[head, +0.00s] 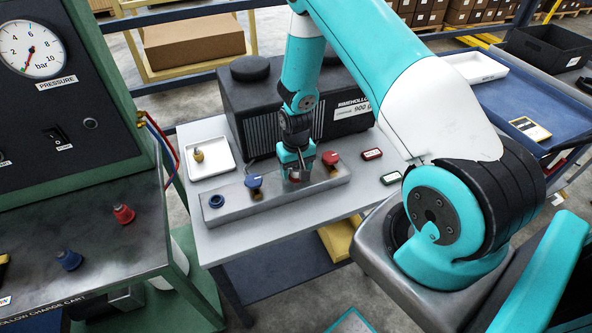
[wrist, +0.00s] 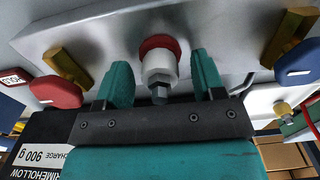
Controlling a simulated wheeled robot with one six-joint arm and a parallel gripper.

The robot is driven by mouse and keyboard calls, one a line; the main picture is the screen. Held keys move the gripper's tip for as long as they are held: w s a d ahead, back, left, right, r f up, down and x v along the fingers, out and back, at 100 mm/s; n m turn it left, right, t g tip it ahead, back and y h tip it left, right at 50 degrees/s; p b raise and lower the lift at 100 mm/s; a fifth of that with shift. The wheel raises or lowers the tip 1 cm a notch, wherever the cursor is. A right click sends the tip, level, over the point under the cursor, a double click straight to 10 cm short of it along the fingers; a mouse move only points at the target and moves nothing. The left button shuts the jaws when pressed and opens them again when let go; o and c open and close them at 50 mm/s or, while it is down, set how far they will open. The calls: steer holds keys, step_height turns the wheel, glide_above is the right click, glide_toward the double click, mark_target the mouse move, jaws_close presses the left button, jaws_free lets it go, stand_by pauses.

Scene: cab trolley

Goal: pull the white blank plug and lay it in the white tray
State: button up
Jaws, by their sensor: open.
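The white blank plug (wrist: 160,66), with a grey hex end, sits in a red ring (wrist: 172,42) on the grey block. In the head view my gripper (head: 296,172) is over the middle of the block (head: 235,208) and hides the plug. In the wrist view my gripper (wrist: 159,60) is open, with one teal finger on each side of the plug and visible gaps between. A white tray (head: 191,171) lies on the table left of the black unit, holding a brass fitting (head: 198,155). Part of it shows in the wrist view (wrist: 259,101).
A blue-handled valve (head: 254,181) and a red-handled valve (head: 330,158) flank my gripper on the block. A black unit (head: 245,95) stands behind. Red and blue fittings lie on the left cart. Another white tray (head: 478,68) is on the blue trolley.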

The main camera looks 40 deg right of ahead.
stand_by(0.4)
jaws_close()
steer(key=shift+r+p, duration=1.95)
steer(key=shift+r, duration=1.05)
